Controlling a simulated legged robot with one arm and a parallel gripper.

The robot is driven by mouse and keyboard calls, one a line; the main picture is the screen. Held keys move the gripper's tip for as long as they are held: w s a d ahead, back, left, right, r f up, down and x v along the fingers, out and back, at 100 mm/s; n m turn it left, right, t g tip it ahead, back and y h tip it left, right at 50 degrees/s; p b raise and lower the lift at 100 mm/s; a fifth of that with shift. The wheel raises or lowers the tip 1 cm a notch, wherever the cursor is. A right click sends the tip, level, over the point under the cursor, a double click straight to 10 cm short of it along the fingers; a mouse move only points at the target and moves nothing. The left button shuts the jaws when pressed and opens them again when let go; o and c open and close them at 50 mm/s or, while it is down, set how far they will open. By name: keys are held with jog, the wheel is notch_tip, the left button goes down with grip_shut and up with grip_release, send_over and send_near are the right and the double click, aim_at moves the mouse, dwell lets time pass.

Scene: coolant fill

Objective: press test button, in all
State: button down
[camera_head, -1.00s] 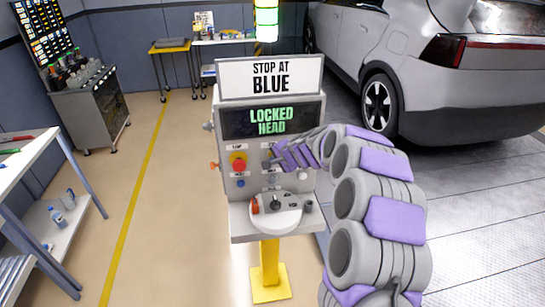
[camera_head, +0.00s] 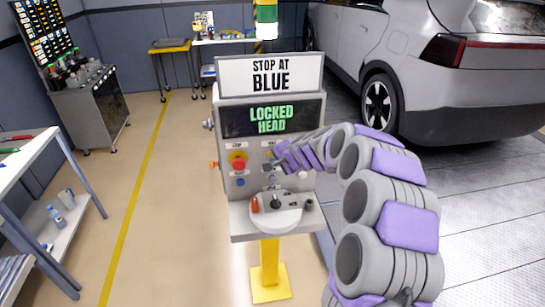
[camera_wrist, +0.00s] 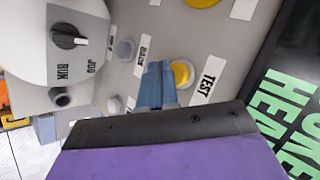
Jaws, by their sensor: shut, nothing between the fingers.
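The yellow test button (camera_wrist: 182,73) sits beside its TEST label (camera_wrist: 208,78) on the grey panel in the wrist view. My gripper (camera_wrist: 157,70) is shut and empty, its blue fingers right beside the button and overlapping its edge in the picture. I cannot tell whether they touch it. In the head view my gripper (camera_head: 273,159) is at the right half of the control box (camera_head: 226,190), mostly hiding the button there. The display (camera_head: 271,119) reads LOCKED HEAD in green. The sign (camera_head: 270,75) above reads STOP AT BLUE.
A red stop button (camera_head: 238,164) and a blue button (camera_head: 240,182) are on the panel's left. A rotary knob (camera_head: 275,203) sits on the lower shelf. A light tower (camera_head: 266,20) stands behind the sign. A car (camera_head: 440,90) is at the right.

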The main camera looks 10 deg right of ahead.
jog(key=s+b, duration=0.1)
jog(key=s, duration=0.4)
jog(key=shift+b, duration=0.4)
dwell(0.6)
jog(key=s+a+r+n+g, duration=0.2)
jog(key=s+a+n, duration=0.1)
jog(key=s, duration=0.5)
jog(key=s+a+r+n+g+y, duration=0.1)
jog(key=s+a+n+g, duration=0.1)
jog(key=s+a, duration=0.35)
jog(key=s+a+r+n+g, duration=0.1)
jog(key=s+a+r+n, duration=0.15)
jog(key=s, duration=0.65)
jog(key=s+d+f+n+g+h, duration=0.1)
jog(key=s+d+g, duration=0.1)
jog(key=s, duration=0.7)
jog(key=s+d+f+n+g+h, duration=0.1)
jog(key=s+d+g+h, duration=0.1)
jog(key=s+d, duration=0.3)
jog(key=s+d+f+n+g+h, duration=0.1)
jog(key=s+d, duration=0.2)
jog(key=s, duration=1.1)
jog(key=shift+d+g+h, duration=0.35)
jog(key=shift+g+h, duration=0.05)
